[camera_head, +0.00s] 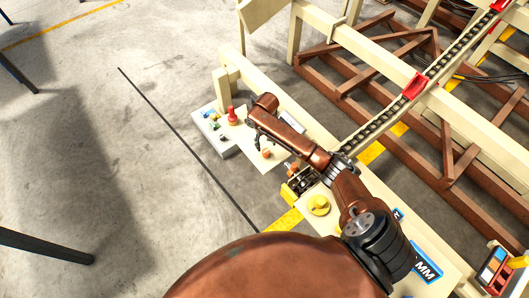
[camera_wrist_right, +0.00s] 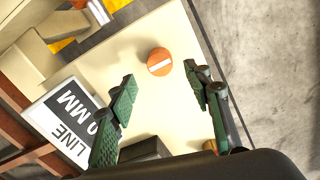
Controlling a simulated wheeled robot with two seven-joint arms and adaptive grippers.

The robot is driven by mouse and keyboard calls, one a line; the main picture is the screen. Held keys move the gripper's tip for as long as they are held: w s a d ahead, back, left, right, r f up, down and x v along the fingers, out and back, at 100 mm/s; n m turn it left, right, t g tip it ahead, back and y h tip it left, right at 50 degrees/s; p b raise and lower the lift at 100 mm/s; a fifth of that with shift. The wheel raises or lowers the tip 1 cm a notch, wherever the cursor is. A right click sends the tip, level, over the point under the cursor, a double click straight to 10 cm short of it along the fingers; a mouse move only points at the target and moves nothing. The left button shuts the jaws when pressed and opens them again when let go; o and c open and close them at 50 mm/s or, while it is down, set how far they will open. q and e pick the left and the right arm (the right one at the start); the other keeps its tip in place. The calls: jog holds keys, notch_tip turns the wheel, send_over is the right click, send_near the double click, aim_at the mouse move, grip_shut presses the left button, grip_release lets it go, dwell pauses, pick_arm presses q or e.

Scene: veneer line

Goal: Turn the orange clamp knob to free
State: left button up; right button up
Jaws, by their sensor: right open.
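The orange clamp knob (camera_wrist_right: 159,62) is a round disc with a white bar across its face, on a cream panel in the right wrist view. In the head view the knob (camera_head: 266,153) is small, just below the end of my right arm. My right gripper (camera_wrist_right: 160,76) has its two dark green fingers spread wide. The knob shows beyond the gap between the fingertips, with no visible contact. In the head view the gripper (camera_head: 258,141) is partly hidden by its own arm. My left gripper is not seen.
A grey control box (camera_head: 226,145) with a red knob (camera_head: 232,116) and small buttons stands left of the panel. A yellow knob (camera_head: 319,204) sits nearer. A "LINE" sign (camera_wrist_right: 72,122) lies beside the panel.

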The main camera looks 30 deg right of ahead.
aim_at(266, 151)
notch_tip(266, 151, down, 7)
jog(key=shift+r+b, duration=0.15)
jog(key=shift+b, duration=0.9)
jog(key=shift+c, duration=0.5)
jog(key=c, duration=1)
jog(key=shift+s, duration=0.1)
jog(key=shift+c, duration=0.2)
jog(key=shift+r, duration=0.1)
